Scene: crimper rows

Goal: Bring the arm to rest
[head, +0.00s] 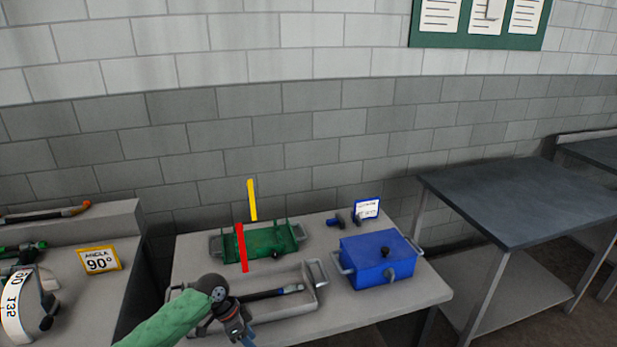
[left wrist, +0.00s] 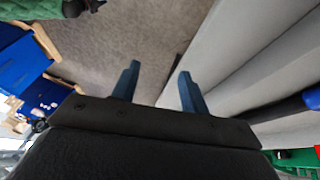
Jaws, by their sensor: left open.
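My left arm, in a green sleeve, comes in from the bottom of the head view, with its gripper (head: 240,335) low over the front of the grey table (head: 420,296). The left wrist view shows its two blue fingers (left wrist: 158,82) spread apart with nothing between them. Below them is a grey speckled surface. In the head view the arm partly hides a grey tray (head: 318,290) holding a dark bar-like tool (head: 268,294). My right gripper is not in view.
A green rack (head: 270,243) stands behind the tray, near upright yellow (head: 252,200) and red (head: 241,247) strips. A blue box (head: 378,262) stands to the right, a small sign (head: 367,207) behind it. A yellow-framed sign (head: 100,260) stands left. An empty dark table (head: 520,200) is farther right.

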